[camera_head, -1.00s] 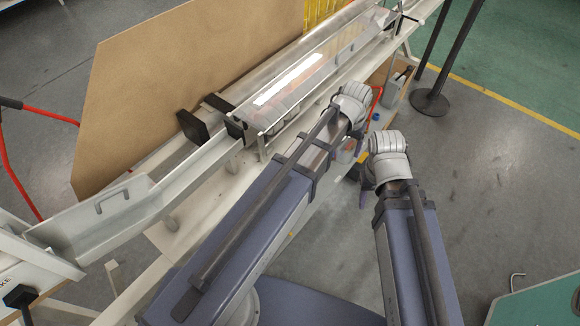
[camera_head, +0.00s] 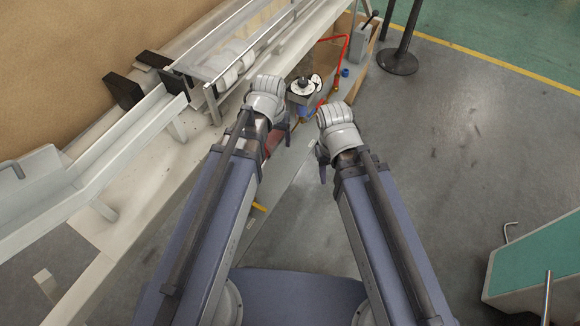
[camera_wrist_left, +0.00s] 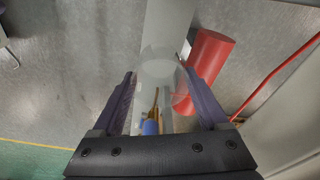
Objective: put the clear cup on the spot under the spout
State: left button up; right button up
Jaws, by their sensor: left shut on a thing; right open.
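The clear cup (camera_wrist_left: 158,78) shows faintly between the two fingers of my left gripper in the left wrist view. Its see-through wall and round rim stand out against the grey behind. My left gripper (camera_head: 277,142) is shut on it, beside the machine's near edge in the head view; the cup is hard to make out there. My right gripper (camera_head: 321,160) is open to the right of it, its jaws mostly hidden by the wrist. A small device with a pale round top and black knob (camera_head: 303,87) stands just beyond both grippers. I cannot clearly make out the spout or spot.
A long pale machine frame with a channel (camera_head: 140,135) runs along the left. A red cylinder (camera_wrist_left: 208,62) is right of the cup in the left wrist view. A red hose (camera_head: 347,55) and black post base (camera_head: 398,62) are at the back.

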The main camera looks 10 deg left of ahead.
pick_arm(q)
jog(key=shift+n, duration=0.5)
jog(key=s+a+f+b, duration=0.1)
jog(key=f+b, duration=0.3)
jog(key=f, duration=0.1)
jog(key=s+a+f+b, duration=0.1)
jog(key=s+f+b, duration=0.1)
jog(key=f+b, duration=0.2)
jog(key=s+a+f+b, duration=0.2)
jog(key=f+b, duration=0.3)
jog(key=f, duration=0.1)
jog(key=shift+f, duration=0.25)
pick_arm(e)
notch_tip(320, 180, down, 16)
jog(key=shift+r, duration=0.25)
pick_arm(q)
jog(key=shift+w, duration=0.1)
